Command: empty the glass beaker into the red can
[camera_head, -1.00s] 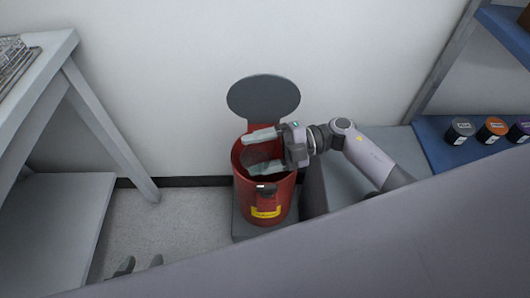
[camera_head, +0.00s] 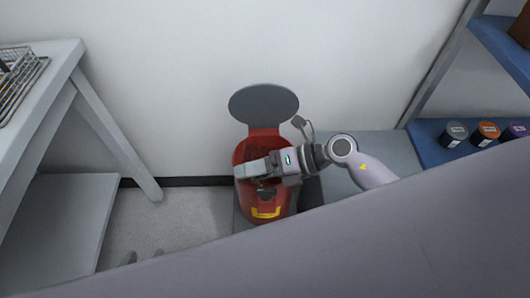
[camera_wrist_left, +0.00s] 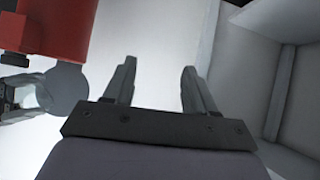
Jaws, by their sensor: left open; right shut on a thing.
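The red can (camera_head: 243,205) stands on the floor against the wall with its round grey lid (camera_head: 263,104) swung up. My right gripper (camera_head: 247,170) is over the can's mouth, rolled onto its side and shut on the glass beaker. The beaker is hard to make out and mostly hidden by the fingers, so its contents cannot be told. My left gripper (camera_head: 143,258) shows only its fingertips at the lower left. In the left wrist view it (camera_wrist_left: 160,70) is open and empty. The red can (camera_wrist_left: 85,25) shows there at the upper left.
A white table (camera_head: 60,60) with a wire rack (camera_head: 22,85) stands at the left. A blue shelf (camera_head: 440,155) with several small dark jars is at the right. A grey box (camera_head: 375,150) adjoins the can's right side. Floor between table and can is clear.

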